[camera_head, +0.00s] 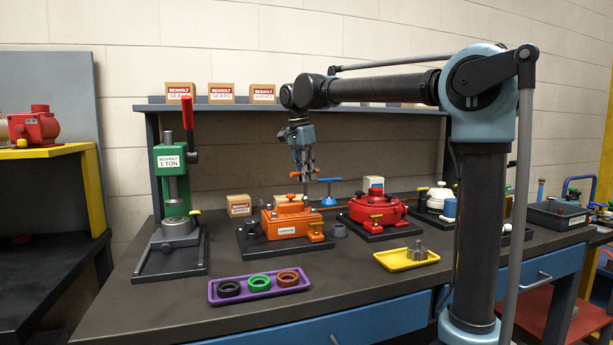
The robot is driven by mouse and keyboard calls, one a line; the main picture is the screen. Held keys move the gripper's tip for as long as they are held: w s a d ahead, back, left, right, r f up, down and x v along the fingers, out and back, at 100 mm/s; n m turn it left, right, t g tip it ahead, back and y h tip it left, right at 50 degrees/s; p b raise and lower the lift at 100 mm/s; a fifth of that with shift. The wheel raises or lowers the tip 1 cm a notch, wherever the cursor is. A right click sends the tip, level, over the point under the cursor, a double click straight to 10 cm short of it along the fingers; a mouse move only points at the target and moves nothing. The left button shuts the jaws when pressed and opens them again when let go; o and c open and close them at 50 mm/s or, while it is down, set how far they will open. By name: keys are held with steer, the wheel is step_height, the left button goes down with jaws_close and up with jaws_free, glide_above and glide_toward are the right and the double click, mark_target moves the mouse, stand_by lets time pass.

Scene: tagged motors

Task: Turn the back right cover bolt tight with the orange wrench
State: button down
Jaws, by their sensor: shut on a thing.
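My gripper (305,177) points down above the orange motor (290,221) on the bench. It is shut on the orange wrench (294,174), of which only small orange parts show beside the fingers. The wrench appears a little above the motor's cover, and I see a gap between them. The orange motor sits on a dark base plate, with a small raised piece on its top. The cover bolts are too small to tell apart, and the back right one cannot be made out.
A blue T-handled tool (329,188) stands just right of my gripper. A red motor (378,211) is to the right, a green press (175,190) to the left. A purple tray (260,291) with rings and a yellow tray (396,264) lie in front. A shelf (230,107) with boxes runs behind.

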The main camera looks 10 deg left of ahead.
stand_by(0.3)
steer(key=m, duration=0.5)
steer(key=shift+g, duration=0.3)
steer(key=shift+m+h, duration=0.3)
steer(key=shift+m, duration=0.7)
steer(key=shift+f+m+g, duration=0.1)
steer(key=shift+m+g, duration=0.3)
steer(key=shift+m, duration=1)
steer(key=shift+m, duration=0.4)
steer(key=m, duration=0.3)
steer(key=shift+m+g, duration=0.4)
